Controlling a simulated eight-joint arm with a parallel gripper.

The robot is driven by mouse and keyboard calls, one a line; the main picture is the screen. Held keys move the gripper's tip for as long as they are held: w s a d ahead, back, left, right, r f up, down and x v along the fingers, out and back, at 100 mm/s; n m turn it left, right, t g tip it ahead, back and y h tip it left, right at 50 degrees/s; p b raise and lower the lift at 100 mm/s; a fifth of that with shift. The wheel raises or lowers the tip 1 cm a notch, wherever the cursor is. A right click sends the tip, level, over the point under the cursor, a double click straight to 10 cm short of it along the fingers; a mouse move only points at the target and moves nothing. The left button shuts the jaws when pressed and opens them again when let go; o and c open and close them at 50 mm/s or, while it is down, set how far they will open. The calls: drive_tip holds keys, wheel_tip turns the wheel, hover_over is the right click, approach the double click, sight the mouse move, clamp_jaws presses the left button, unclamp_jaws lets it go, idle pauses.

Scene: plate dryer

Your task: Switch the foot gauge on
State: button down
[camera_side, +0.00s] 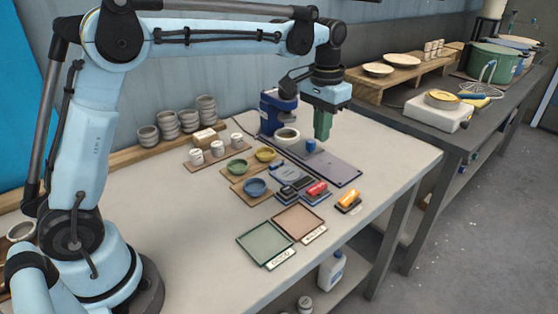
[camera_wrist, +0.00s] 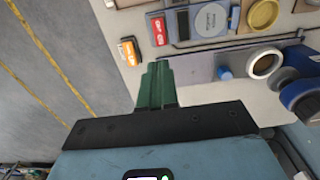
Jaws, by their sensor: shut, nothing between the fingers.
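My gripper (camera_side: 322,138) has green fingers, shut and empty, pointing down above the right part of a grey plate. The fingers also show shut in the wrist view (camera_wrist: 158,68). No label lets me tell for sure which thing is the foot gauge. A grey-blue device with a round pale disc (camera_wrist: 209,19) lies beside the plate, left of my gripper in the side view. A red-topped block (camera_side: 317,188) and an orange-topped block (camera_side: 348,199) sit near it; their markings are too small to read. No switch state is readable.
The grey plate (camera_side: 335,166) carries a blue cylinder (camera_side: 310,146) close to my fingers. A pale round bowl (camera_side: 287,137) and a blue machine (camera_side: 273,112) stand behind. Small bowls, cups and two trays occupy the left and front. The table's right side is clear.

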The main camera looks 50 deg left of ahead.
sight(322, 184)
drive_tip(key=shift+r, duration=0.35)
drive_tip(key=shift+w+d, duration=0.1)
drive_tip(key=shift+w, duration=0.85)
wheel_tip(322, 184, down, 14)
idle(0.3)
drive_tip(key=shift+w+f, duration=0.1)
drive_tip(key=shift+f, duration=0.1)
idle(0.3)
